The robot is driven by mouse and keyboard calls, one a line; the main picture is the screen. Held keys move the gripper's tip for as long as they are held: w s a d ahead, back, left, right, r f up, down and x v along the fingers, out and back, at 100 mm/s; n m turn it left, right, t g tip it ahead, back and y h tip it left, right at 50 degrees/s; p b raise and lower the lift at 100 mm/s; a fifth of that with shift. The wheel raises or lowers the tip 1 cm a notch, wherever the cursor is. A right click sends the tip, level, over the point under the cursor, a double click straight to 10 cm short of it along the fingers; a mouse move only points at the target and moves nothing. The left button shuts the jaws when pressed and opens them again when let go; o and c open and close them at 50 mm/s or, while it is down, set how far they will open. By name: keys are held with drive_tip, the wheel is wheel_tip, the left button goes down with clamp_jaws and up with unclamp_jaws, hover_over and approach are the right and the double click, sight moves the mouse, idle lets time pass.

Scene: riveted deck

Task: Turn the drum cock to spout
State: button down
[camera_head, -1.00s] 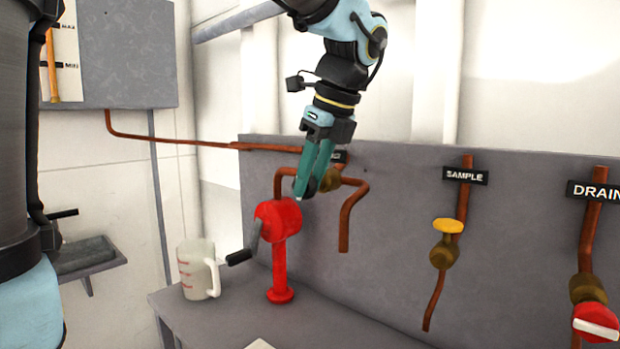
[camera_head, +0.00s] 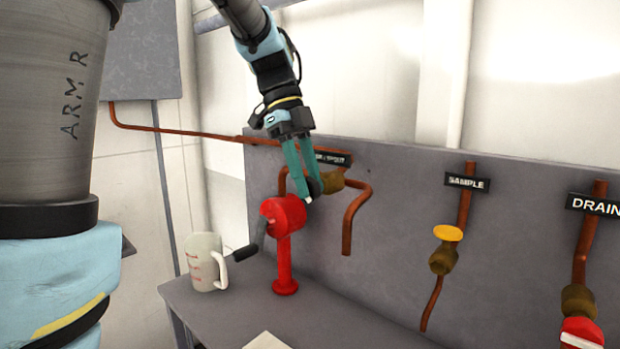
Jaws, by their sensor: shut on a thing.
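The copper spout pipe (camera_head: 348,225) bends down to the right of the cock and ends open above the bench.
To the right are the SAMPLE valve (camera_head: 445,248) with a yellow knob and the red-knobbed DRAIN valve (camera_head: 581,332).

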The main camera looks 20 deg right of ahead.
drive_tip(key=g+h+b, duration=0.2)
drive_tip(key=g, duration=0.1)
drive_tip(key=w+g, duration=0.1)
drive_tip(key=g, duration=0.1)
drive_tip(key=shift+a+f+h+b, duration=0.25)
drive_tip(key=shift+f+h+b, duration=0.1)
drive_tip(key=shift+h+b, duration=0.05)
drive_tip(key=shift+w+a+g+h+b, duration=0.15)
drive_tip(key=shift+g+h+b, duration=0.55)
drive_tip(key=shift+g+b, duration=0.45)
drive_tip(key=shift+g, duration=0.25)
drive_tip(key=c, duration=0.6)
unclamp_jaws()
drive_tip(key=p+v, duration=0.3)
drive_tip(key=v, duration=0.7)
drive_tip(key=shift+w+a, duration=0.2)
drive_tip(key=shift+w, duration=0.15)
